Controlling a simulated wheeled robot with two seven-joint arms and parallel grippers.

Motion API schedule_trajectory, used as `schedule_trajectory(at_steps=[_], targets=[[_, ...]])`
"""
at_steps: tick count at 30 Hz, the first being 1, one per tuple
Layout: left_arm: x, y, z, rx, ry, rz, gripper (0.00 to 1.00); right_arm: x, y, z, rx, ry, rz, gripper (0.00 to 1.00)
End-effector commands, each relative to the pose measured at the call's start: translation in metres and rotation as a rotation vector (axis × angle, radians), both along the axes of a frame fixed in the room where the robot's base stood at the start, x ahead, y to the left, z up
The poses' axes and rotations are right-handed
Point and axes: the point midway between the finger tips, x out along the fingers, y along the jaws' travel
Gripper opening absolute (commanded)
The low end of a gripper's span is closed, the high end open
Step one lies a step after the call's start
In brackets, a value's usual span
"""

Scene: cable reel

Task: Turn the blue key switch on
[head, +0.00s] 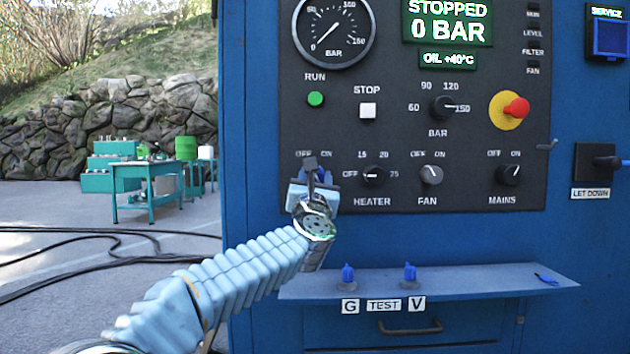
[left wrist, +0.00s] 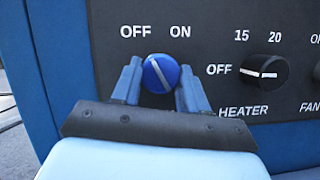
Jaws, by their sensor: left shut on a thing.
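The blue key switch (left wrist: 161,73) is a round blue knob with a white line, on the dark panel under the OFF and ON labels. Its line slants from upper left to lower right, with the upper end towards OFF. My left gripper (left wrist: 160,88) has one finger on each side of the knob and is shut on it. In the head view my left gripper (head: 312,176) reaches up from the lower left and hides most of the switch. My right gripper is in neither view.
The heater knob (head: 373,174) is close to the right of my gripper, followed by the fan knob (head: 431,175) and mains knob (head: 509,174). Below, a blue shelf (head: 470,284) juts out. The display (head: 447,22) reads STOPPED, 0 BAR.

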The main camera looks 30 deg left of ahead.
Motion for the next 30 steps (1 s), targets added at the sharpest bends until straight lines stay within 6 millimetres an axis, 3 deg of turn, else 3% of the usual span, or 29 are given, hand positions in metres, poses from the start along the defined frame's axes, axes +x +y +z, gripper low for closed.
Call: schedule_trajectory(at_steps=[14, 30], targets=[[-0.002, 0.002, 0.003, 0.273, 0.166, 0.0, 0.13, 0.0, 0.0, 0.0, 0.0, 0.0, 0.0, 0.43], [-0.002, 0.003, 0.008, 0.686, 0.422, -0.002, 0.13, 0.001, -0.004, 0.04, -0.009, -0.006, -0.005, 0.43]])
